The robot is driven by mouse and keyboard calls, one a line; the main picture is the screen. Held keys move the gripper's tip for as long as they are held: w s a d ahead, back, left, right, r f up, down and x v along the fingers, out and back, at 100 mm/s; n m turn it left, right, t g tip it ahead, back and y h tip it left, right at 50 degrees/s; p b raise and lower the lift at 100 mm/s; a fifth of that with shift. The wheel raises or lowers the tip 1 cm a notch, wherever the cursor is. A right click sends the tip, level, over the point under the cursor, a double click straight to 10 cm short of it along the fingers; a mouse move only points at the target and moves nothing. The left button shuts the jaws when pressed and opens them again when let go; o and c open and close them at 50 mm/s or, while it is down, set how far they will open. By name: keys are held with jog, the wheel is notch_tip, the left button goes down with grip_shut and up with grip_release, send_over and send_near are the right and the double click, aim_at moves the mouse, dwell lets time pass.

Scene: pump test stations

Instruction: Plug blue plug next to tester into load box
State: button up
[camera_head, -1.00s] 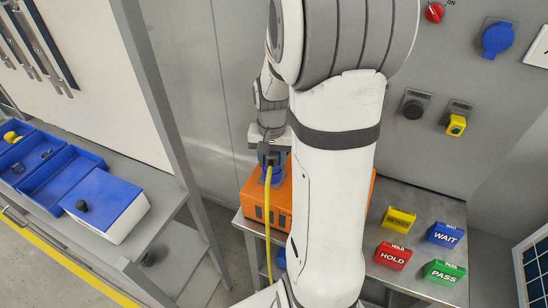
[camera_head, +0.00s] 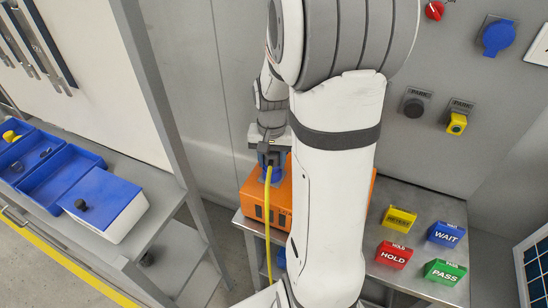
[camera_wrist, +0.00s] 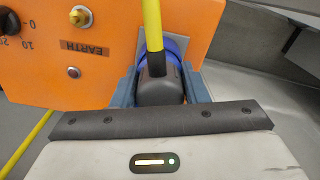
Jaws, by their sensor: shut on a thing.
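The orange load box (camera_head: 253,192) stands on the metal table, partly hidden behind my arm. In the wrist view its orange face (camera_wrist: 60,65) shows a knob and an EARTH label. My gripper (camera_head: 270,152) is shut on the plug at the box's top. In the wrist view the plug (camera_wrist: 158,90) has a dark body between the two fingers and a blue ring behind it. A yellow cable (camera_wrist: 152,25) runs from the plug. The plug is right beside the box's orange face; I cannot tell whether it is seated in a socket.
Yellow, blue, red and green label blocks (camera_head: 393,256) stand on the table (camera_head: 385,185) at right. A wall panel carries a blue socket (camera_head: 497,37), knobs and a red switch. A shelf with blue trays (camera_head: 62,185) is at left. The yellow cable (camera_head: 267,215) hangs down.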

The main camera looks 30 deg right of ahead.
jog(key=o, duration=1.4)
notch_tip(320, 180, up, 8)
jog(key=shift+f+b, duration=0.1)
jog(key=shift+b, duration=0.2)
jog(key=s+a+r+n+t, duration=0.1)
jog(key=s+a+n, duration=0.1)
jog(key=s+a, duration=0.1)
jog(key=s+a+r+n+t, duration=0.1)
jog(key=s+a+n, duration=0.1)
jog(key=s+a, duration=0.2)
jog(key=s+a+r+n+t, duration=0.1)
jog(key=s+a+r+n, duration=0.1)
jog(key=s+a, duration=0.2)
jog(key=shift+s+n, duration=0.3)
jog(key=shift+s, duration=0.05)
jog(key=shift+s+a+f, duration=0.1)
jog(key=shift+s+a, duration=0.05)
jog(key=shift+s, duration=0.2)
jog(key=shift+c, duration=0.2)
